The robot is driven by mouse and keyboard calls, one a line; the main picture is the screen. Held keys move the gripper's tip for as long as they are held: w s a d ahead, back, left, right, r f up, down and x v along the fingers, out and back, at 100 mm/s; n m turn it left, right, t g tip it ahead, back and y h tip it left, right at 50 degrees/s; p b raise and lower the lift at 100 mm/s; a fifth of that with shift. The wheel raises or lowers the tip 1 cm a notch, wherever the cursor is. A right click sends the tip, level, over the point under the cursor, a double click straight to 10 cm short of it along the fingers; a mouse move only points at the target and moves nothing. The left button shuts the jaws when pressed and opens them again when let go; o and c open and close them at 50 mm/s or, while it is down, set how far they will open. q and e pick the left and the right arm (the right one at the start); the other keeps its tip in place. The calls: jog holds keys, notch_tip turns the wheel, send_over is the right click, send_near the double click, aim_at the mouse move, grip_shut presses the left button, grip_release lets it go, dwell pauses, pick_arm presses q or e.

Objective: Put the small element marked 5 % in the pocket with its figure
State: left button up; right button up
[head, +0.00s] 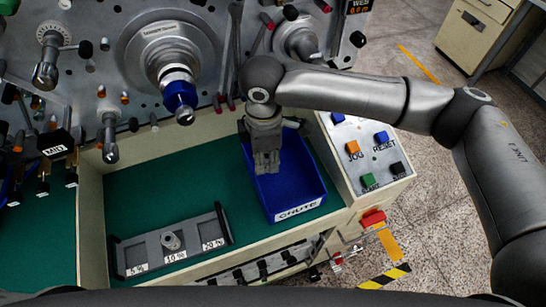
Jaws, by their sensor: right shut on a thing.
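A grey tray (222,222) with labelled pockets lies on the green mat at lower left. Its pockets read 5 % (137,254), 10 % and 20 % from left to right. A small grey cylindrical element (171,241) stands in the middle pocket, at 10 %. The 5 % and 20 % pockets look empty. My right gripper (267,168) points down inside a blue bin (297,196) labelled CHUTE. It is shut on a small element, which the fingers hide, so its mark cannot be read. My left gripper is not in view.
The machine panel with spindles and levers (180,95) stands behind the mat. A button panel (365,160) is right of the bin, and a red button (373,217) is below it. Green mat (200,185) is clear between the tray and the bin.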

jog(key=s+a+r+b, duration=0.2)
jog(key=s+a+r, duration=0.1)
jog(key=s, duration=0.4)
jog(key=shift+s, duration=0.2)
